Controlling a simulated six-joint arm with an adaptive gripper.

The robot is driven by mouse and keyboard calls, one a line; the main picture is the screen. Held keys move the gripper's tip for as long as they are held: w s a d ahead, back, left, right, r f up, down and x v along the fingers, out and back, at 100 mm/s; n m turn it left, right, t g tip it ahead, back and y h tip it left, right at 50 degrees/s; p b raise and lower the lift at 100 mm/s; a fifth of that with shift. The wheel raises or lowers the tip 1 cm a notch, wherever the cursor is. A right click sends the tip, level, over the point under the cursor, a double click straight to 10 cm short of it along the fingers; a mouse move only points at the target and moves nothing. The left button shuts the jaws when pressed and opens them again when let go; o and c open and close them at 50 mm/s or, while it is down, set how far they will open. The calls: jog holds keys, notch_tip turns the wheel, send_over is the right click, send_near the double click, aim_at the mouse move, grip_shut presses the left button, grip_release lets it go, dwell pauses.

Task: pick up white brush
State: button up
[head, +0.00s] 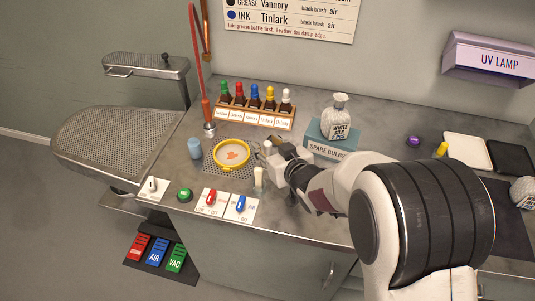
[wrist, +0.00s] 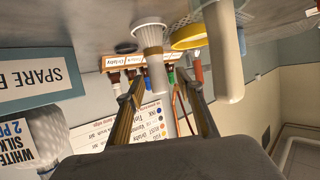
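A white brush-like piece (wrist: 151,38) stands in the wrist view, which is upside down. Its ribbed white head is on the bench and its pale handle reaches toward my gripper (wrist: 167,88). The handle shows in line with the gap between the fingers, apart from both. In the head view a small pale piece (head: 267,147) beside my gripper (head: 272,160) appears to be the same one. My gripper is open and low over the bench. A cream rounded post (wrist: 228,55) stands nearer the camera; it also shows in the head view (head: 258,178). I cannot tell whether it is a brush too.
A yellow-rimmed round screen (head: 231,155) and a blue cup (head: 194,148) lie left of my gripper. A bottle rack (head: 252,118) stands behind. The spare bulbs box (head: 331,142) with a white bag (head: 340,120) is close right. Switches (head: 211,200) line the front edge.

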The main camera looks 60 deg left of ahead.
grip_shut()
jog(key=shift+r, duration=0.15)
jog(key=shift+r, duration=4.9)
